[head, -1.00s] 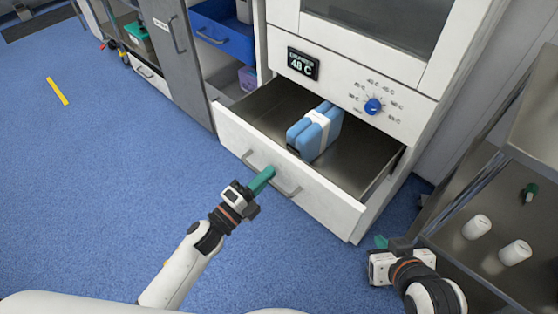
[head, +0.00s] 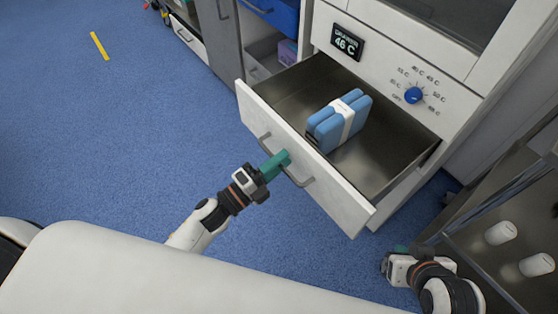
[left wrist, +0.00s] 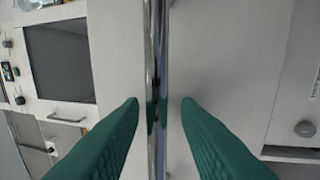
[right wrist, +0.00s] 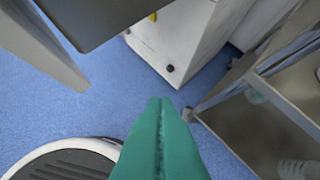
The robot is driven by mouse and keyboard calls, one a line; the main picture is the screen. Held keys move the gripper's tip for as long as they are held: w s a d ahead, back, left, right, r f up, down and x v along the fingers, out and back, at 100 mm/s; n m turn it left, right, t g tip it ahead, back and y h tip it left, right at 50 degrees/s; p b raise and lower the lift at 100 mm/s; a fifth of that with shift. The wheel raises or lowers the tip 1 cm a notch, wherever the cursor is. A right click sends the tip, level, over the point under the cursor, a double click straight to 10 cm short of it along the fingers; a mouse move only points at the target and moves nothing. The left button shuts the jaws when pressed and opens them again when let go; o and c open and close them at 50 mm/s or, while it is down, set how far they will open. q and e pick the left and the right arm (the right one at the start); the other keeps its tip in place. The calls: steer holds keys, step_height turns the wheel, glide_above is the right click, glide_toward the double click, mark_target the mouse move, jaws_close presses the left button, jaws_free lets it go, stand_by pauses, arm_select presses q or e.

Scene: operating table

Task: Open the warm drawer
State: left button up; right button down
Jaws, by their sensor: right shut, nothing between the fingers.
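The warm drawer (head: 340,198) stands pulled well out of the white cabinet, with its metal inside showing. A blue pack with a white band (head: 340,122) lies in it. My left gripper (head: 284,158) is at the drawer's bar handle (head: 298,180). In the left wrist view the handle bar (left wrist: 157,60) runs between the two green fingers (left wrist: 161,104), which stand apart with a visible gap on either side. My right gripper (head: 398,250) is low at the right, away from the drawer. In the right wrist view its fingers (right wrist: 160,100) are closed together and empty.
The cabinet front has a temperature display (head: 347,43) and a blue knob (head: 414,95). A metal shelf cart with white containers (head: 500,233) stands at the right, close to my right gripper. Blue floor (head: 130,130) is clear at the left.

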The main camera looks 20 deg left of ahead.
arm_select(q)
steer(key=shift+s, duration=0.1)
